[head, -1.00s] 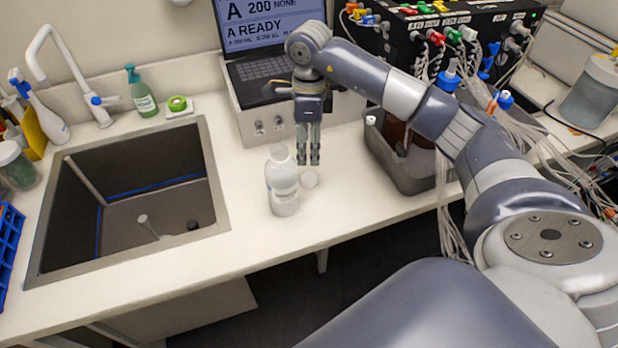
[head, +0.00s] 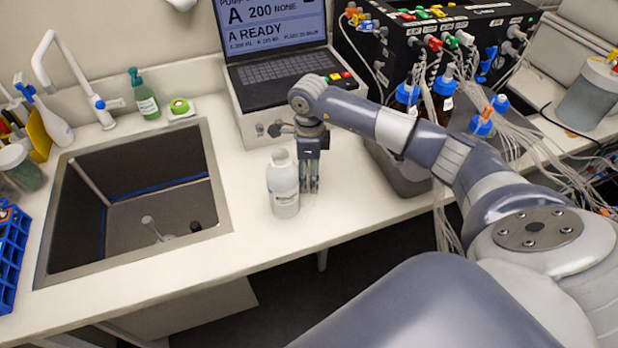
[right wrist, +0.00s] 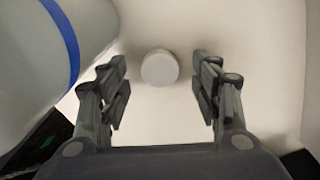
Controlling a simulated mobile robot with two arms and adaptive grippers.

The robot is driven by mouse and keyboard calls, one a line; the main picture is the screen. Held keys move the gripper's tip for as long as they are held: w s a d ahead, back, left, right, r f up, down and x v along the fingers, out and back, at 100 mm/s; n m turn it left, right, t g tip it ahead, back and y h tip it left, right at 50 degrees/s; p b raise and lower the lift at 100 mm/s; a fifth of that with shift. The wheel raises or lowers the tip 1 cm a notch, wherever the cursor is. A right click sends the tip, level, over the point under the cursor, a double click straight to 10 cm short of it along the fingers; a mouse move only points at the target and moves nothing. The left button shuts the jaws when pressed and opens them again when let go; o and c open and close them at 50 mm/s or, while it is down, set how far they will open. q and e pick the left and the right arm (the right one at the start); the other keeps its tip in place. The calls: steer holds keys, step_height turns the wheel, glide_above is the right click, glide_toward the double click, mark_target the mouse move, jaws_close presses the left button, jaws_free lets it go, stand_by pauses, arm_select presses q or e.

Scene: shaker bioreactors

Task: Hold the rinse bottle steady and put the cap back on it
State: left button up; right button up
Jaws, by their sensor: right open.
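The white rinse bottle (head: 283,190) stands upright on the bench, right of the sink, with no gripper on it. In the right wrist view a large pale rounded body with a blue band (right wrist: 45,50), seemingly the bottle, fills the upper left. The round white cap (right wrist: 159,68) lies on the bench, between and just beyond my open right fingertips. In the head view the cap is hidden by the right gripper (head: 311,188), which points down just right of the bottle, low over the bench. The right gripper holds nothing. My left gripper is out of view.
The sink (head: 222,190) is open at the left. A grey tray (head: 400,182) with blue-capped bottles (head: 443,86) stands right of my gripper. A laptop (head: 275,65) on a pale box is behind. Bare bench lies in front of the bottle.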

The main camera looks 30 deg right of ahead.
mark_target(309, 179)
steer(key=shift+f, duration=0.7)
steer(key=shift+c, duration=0.5)
steer(key=c, duration=0.7)
steer(key=shift+r, duration=0.1)
steer(key=shift+r+b, duration=1.8)
steer(key=shift+r, duration=7.15)
